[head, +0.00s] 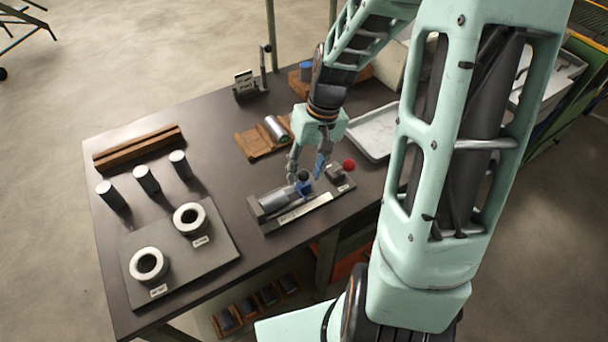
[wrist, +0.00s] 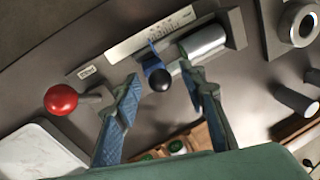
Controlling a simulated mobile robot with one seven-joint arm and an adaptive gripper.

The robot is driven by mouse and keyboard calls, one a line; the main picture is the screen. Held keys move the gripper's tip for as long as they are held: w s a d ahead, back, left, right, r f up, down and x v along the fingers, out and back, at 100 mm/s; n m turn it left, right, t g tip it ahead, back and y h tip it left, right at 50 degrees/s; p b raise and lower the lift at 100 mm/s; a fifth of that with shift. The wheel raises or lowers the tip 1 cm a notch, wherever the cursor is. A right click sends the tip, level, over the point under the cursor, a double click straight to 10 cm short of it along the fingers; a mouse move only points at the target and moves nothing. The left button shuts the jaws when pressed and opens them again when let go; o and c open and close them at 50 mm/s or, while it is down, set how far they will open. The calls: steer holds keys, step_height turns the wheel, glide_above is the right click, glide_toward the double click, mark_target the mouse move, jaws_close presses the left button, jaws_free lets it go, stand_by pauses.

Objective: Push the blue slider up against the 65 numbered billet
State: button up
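The blue slider (head: 303,188) with a black ball knob sits on the measuring gauge (head: 300,212); the slider also shows in the wrist view (wrist: 151,65). A silver billet (head: 273,201) lies in the gauge between the slider and the end block, and shows in the wrist view (wrist: 204,42). A small gap seems to separate slider and billet, but contact is hard to judge. No number is readable on the billet. My gripper (head: 307,174) is open above the slider, with one finger on each side of the black knob (wrist: 160,80), apart from it.
A red ball knob (wrist: 61,99) stands at the gauge's other end. A green-ended billet (head: 276,128) lies on a wooden cradle (head: 252,143) behind. A pale tray (head: 373,137) is at right. Dark cylinders (head: 146,179) and a plate with two rings (head: 190,218) are at left.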

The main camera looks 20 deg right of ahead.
steer(key=shift+a+f, duration=0.2)
steer(key=shift+f, duration=0.8)
jaws_close()
